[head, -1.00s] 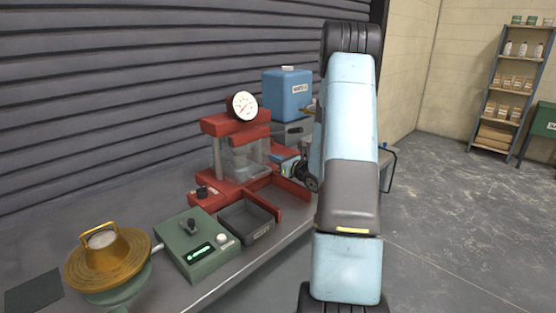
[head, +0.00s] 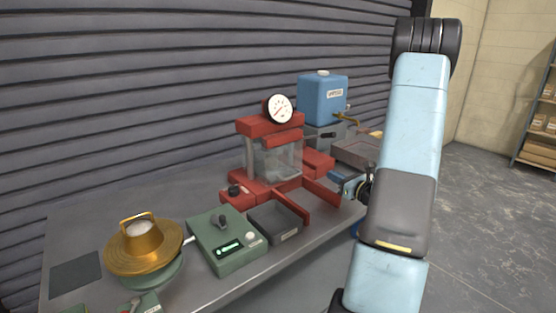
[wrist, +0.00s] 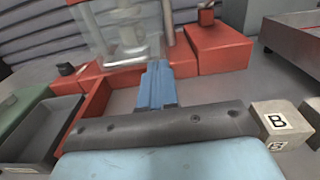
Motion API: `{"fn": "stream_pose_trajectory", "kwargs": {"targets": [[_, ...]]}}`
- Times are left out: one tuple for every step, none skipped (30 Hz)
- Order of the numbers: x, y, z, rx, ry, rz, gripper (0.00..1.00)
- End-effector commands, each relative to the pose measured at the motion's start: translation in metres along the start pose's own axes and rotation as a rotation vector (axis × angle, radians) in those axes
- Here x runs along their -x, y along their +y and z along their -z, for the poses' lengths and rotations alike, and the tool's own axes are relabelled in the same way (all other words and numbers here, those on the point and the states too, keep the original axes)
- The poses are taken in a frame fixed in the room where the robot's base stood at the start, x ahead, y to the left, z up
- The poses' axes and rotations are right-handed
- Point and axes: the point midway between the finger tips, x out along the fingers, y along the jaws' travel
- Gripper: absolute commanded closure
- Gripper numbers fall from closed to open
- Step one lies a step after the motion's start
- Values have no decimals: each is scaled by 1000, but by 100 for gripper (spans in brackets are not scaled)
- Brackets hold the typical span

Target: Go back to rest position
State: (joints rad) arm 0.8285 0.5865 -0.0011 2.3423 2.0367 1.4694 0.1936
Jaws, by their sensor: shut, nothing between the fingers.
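My gripper (wrist: 155,72) shows in the wrist view as blue fingers closed together, with nothing between them. It is over the bench, in front of the red press (wrist: 220,50) with the clear chamber. In the head view my gripper (head: 345,184) is partly hidden behind my own arm, at the right of the red press (head: 270,117). My arm stands upright across the right part of that view.
A grey tray (head: 289,238), a green control box (head: 225,262) and a brass-topped bowl (head: 142,262) line the bench front. A blue tank (head: 322,108) stands behind. A block marked B (wrist: 283,123) lies right of my gripper. Open floor (head: 490,220) is at right.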

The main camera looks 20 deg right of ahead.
Motion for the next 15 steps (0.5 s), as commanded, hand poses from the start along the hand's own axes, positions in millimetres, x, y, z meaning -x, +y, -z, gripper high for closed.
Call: {"fn": "stream_pose_trajectory", "kwargs": {"targets": [[0,0,0,0,0,0,100],[0,0,0,0,0,0,100],[0,0,0,1,0,-2,100],[-1,2,-2,4,0,-6,100],[-2,4,-3,9,1,-14,100],[-4,9,-7,18,3,-31,100],[-6,14,-10,29,5,-50,100],[-8,21,-15,42,8,-72,100],[-12,32,-22,65,13,-111,100],[-15,42,-28,85,19,-144,100],[-18,52,-34,108,24,-180,100],[-21,68,-43,142,32,-233,100],[-23,80,-49,168,39,-274,100],[-24,92,-55,196,46,-314,100],[-25,107,-63,233,55,-366,100]]}}
